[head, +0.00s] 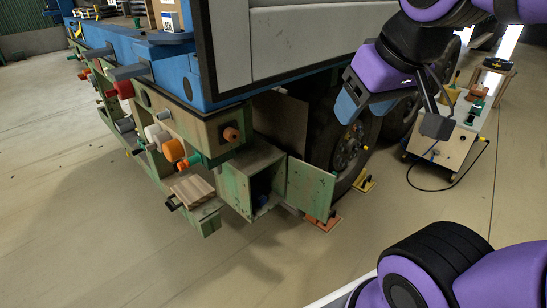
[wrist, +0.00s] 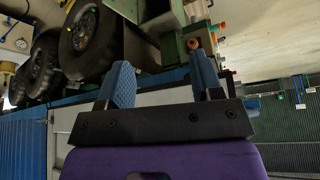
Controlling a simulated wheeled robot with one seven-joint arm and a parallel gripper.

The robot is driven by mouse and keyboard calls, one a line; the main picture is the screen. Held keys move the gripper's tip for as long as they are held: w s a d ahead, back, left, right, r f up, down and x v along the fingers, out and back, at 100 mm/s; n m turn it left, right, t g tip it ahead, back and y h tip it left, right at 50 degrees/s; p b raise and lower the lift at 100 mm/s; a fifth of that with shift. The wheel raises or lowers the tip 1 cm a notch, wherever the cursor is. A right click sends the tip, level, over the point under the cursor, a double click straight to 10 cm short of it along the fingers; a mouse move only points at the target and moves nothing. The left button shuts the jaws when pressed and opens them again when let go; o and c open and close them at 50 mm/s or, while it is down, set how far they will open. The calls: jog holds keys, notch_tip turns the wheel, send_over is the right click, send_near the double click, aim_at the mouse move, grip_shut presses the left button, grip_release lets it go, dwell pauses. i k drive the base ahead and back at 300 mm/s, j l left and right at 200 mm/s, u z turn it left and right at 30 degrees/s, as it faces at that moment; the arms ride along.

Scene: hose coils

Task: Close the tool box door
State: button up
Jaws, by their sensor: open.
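The tool box (head: 237,184) is a green box with worn paint, low on the vehicle's side, in the head view. Its green door (head: 309,188) stands open, swung out to the right of the dark opening. Something small and blue lies inside. My gripper (head: 348,104) is up and to the right of the door, in front of the vehicle, apart from the door and holding nothing. In the wrist view my gripper (wrist: 163,78) shows two blue fingers spread wide. That view is turned over, and I cannot clearly make out the door there.
A large wheel (head: 345,140) stands behind the door, with a yellow chock (head: 364,184) by it. Coloured hose fittings (head: 172,150) stick out left of the box. A wooden cart (head: 447,150) stands at the right. The floor in front is clear.

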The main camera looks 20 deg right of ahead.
aim_at(310, 188)
jog(key=l+u, duration=0.1)
jog(key=u, duration=0.35)
jog(key=l+u, duration=0.15)
jog(key=u, duration=0.3)
jog(key=l+u, duration=0.25)
jog(key=l, duration=0.25)
jog(key=l+u, duration=0.25)
jog(key=l, duration=0.2)
jog(key=k+l+u, duration=0.25)
jog(key=l, duration=0.2)
jog(key=l+u, duration=0.25)
jog(key=l, duration=0.2)
jog(key=k+l, duration=0.15)
jog(key=l, duration=0.25)
jog(key=k+l, duration=0.2)
jog(key=l, duration=0.2)
jog(key=k+l+u, duration=0.1)
jog(key=l, duration=0.3)
jog(key=k+l, duration=0.25)
jog(key=l, duration=0.15)
jog(key=k+l, duration=0.15)
jog(key=l, duration=0.25)
jog(key=k+l+u, duration=0.1)
jog(key=l, duration=0.3)
jog(key=k+l, duration=0.5)
jog(key=l, duration=0.25)
jog(key=k+j+u, duration=0.3)
jog(key=k+j, duration=0.15)
jog(key=j, duration=0.3)
